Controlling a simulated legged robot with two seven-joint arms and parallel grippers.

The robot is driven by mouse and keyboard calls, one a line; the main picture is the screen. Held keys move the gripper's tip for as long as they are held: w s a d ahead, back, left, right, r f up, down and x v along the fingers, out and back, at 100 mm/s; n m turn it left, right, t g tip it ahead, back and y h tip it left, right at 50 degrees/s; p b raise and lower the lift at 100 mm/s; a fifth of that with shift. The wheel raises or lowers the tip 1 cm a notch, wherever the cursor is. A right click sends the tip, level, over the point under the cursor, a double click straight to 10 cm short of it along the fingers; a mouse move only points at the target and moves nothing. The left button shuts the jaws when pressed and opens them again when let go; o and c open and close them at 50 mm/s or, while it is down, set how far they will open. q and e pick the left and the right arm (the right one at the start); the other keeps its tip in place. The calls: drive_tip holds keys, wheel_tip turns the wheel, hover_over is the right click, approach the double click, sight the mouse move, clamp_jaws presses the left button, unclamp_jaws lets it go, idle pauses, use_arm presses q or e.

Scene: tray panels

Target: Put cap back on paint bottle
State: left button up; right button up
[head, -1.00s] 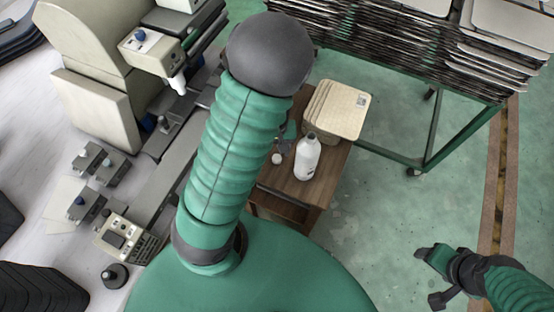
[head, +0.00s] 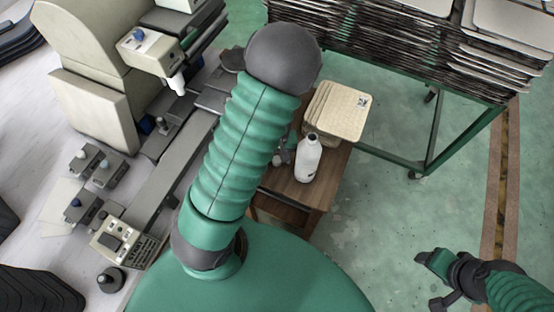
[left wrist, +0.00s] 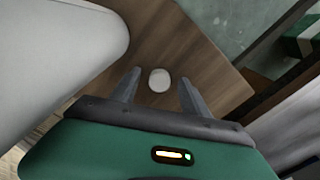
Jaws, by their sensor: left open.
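The white paint bottle (head: 308,162) stands upright on a small brown wooden table (head: 318,190). In the left wrist view the large pale shape at the left (left wrist: 50,55) appears to be the bottle, close to my gripper. The round white cap (left wrist: 159,80) lies on the wood, between the fingertips of my open left gripper (left wrist: 160,77) as seen from the wrist. I cannot tell whether the fingers touch it. In the head view my left gripper (head: 287,147) is mostly hidden behind my arm, just left of the bottle. My right gripper (head: 428,280) is open and empty over the floor.
A stack of tan panels (head: 338,110) lies on the table behind the bottle. A green rack with many trays (head: 430,55) stands at the back right. A beige machine (head: 95,75) is at the left. The green floor (head: 385,225) right of the table is clear.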

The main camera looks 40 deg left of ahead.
sight(277, 160)
use_arm(q)
clamp_jaws()
idle(0.3)
wheel_tip(277, 160, up, 10)
drive_tip(key=p, duration=0.3)
use_arm(e)
drive_tip(key=v, duration=0.3)
drive_tip(key=shift+w+r, duration=0.2)
drive_tip(key=shift+w, duration=0.15)
drive_tip(key=shift+o, duration=0.4)
